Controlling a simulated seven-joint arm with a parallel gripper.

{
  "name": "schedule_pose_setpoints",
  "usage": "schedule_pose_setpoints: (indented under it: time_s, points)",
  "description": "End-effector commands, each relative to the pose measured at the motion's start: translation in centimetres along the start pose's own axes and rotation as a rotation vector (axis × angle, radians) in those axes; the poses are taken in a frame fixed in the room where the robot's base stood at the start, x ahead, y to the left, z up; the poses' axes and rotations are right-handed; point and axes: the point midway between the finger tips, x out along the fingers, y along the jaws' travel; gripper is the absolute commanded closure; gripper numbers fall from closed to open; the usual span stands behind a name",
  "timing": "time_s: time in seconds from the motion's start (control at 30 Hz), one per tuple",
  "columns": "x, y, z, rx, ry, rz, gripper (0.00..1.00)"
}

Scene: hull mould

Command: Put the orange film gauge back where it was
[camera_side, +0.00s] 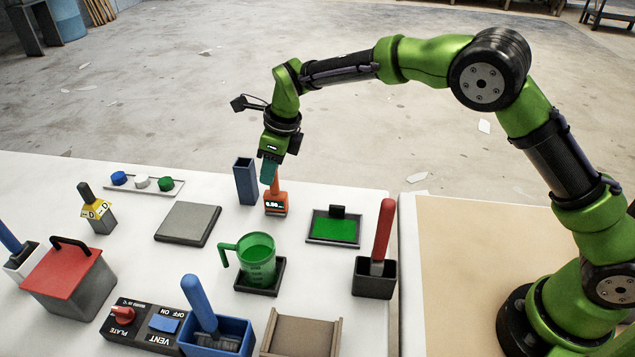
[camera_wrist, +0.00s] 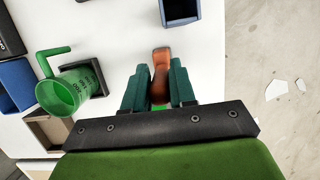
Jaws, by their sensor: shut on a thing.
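The orange film gauge (camera_side: 276,204) has a small lit display on its front and a narrow upright handle. My gripper (camera_side: 269,176) points down and is shut on the handle from above. In the wrist view the orange film gauge (camera_wrist: 161,62) shows between the two teal fingers of my gripper (camera_wrist: 160,88). The gauge is upright; I cannot tell whether its base touches the table. A tall dark-blue open holder (camera_side: 245,182) stands just left of the gauge in the side view and beyond it in the wrist view (camera_wrist: 181,14).
A green jug (camera_side: 258,262) stands on a dark square base in front of the gauge. A grey slab (camera_side: 188,222) lies left. The white table (camera_side: 340,193) is clear behind the tray.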

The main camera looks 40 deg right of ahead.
Motion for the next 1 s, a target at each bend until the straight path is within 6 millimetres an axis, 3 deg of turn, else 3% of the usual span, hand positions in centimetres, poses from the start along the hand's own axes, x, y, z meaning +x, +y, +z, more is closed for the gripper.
schedule_pose_setpoints:
  time_s: [0.13, 0.17, 0.33, 0.67, 0.77, 1.0]
  points:
    - [0.3, 0.0, -0.1, 0.0, 0.001, 0.0, 1.0]
    - [0.4, 0.0, -0.1, -0.001, 0.001, 0.0, 0.73]
    - [0.3, 0.0, -0.1, -0.001, 0.001, 0.0, 0.49]
    - [-0.1, 0.0, 0.0, 0.0, -0.001, -0.001, 0.49]
    - [-1.2, 0.0, 0.1, -0.001, -0.002, -0.001, 0.49]
    - [-6.3, 0.0, 0.1, -0.001, -0.004, -0.003, 0.49]
